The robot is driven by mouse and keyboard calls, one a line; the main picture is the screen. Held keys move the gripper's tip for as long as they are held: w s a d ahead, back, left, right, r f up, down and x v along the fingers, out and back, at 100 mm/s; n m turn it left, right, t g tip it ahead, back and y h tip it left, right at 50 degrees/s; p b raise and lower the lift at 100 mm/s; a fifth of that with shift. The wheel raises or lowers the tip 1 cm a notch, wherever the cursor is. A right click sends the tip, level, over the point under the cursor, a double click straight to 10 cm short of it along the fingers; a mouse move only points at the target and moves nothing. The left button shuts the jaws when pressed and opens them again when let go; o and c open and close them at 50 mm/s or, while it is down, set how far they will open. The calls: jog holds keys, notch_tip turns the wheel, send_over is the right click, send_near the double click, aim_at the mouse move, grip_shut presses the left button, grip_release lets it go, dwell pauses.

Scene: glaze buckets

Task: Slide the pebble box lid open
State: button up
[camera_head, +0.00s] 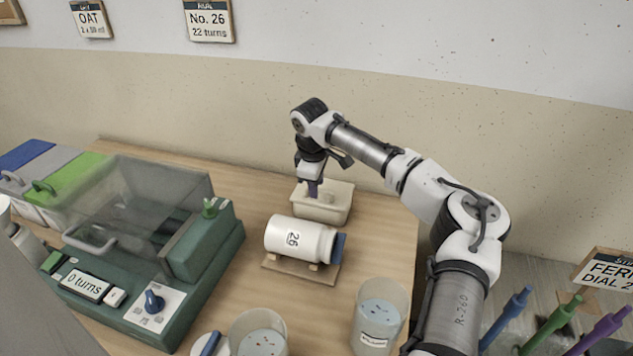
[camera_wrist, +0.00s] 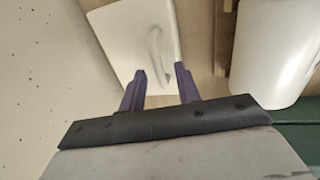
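The pebble box (camera_head: 320,212) is a cream box at the back of the table, with a pale lid (camera_head: 338,190) on top. I cannot tell whether a finger touches the lid.
A white jar (camera_head: 292,240) marked 26 lies on a wooden cradle (camera_head: 290,268) just in front of the box. Two clear beakers (camera_head: 380,318) (camera_head: 258,335) stand nearer. A green machine (camera_head: 205,250) with a clear cover fills the left. The wall is close behind.

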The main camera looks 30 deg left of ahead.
grip_shut()
jog(key=shift+d, duration=0.1)
jog(key=w+d+p, duration=0.2)
jog(key=d, duration=0.8)
jog(key=shift+w+d, duration=0.3)
jog(key=shift+w, duration=0.1)
grip_release()
